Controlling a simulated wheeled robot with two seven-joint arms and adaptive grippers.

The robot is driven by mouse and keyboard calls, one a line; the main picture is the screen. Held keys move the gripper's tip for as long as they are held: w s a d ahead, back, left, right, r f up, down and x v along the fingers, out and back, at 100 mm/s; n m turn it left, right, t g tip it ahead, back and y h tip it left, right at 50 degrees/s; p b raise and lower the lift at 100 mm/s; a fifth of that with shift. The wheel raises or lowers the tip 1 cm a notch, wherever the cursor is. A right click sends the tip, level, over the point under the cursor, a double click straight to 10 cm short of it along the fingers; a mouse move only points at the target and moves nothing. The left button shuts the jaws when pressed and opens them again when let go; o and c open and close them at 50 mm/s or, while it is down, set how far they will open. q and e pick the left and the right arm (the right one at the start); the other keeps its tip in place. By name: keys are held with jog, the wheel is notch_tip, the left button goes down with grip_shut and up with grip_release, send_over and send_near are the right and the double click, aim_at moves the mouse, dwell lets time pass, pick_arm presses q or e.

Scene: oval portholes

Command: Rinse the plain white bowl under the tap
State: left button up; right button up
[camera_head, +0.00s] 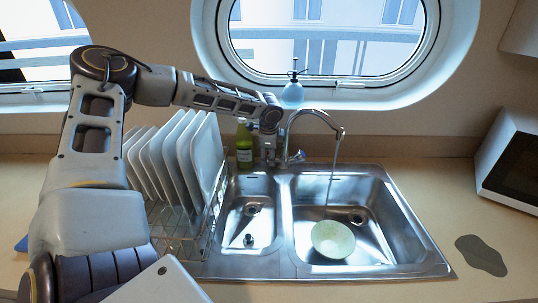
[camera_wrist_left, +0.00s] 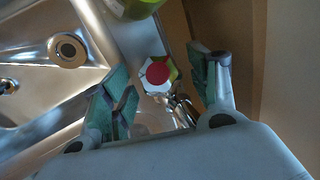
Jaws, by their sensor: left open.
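A pale, plain bowl (camera_head: 333,240) sits upright on the floor of the right sink basin (camera_head: 385,215). The tap (camera_head: 318,112) arches over that basin, and a thin stream of water (camera_head: 330,185) falls from its spout. I cannot tell whether the stream lands in the bowl or just behind it. My left gripper (camera_head: 268,155) points down behind the sink, beside the tap's base. In the left wrist view its open fingers stand on either side of a tap knob with a red top (camera_wrist_left: 157,73), apart from it. My right gripper is not in view.
A rack (camera_head: 180,235) of several white plates (camera_head: 203,155) stands left of the sink. A green bottle (camera_head: 244,150) is close to my left gripper. A grey mat (camera_head: 481,254) lies on the right counter.

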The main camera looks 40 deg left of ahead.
pick_arm(q)
jog(key=v, duration=1.1)
jog(key=shift+r, duration=0.15)
jog(key=shift+s+d, duration=0.1)
jog(key=shift+d, duration=0.05)
dwell(0.6)
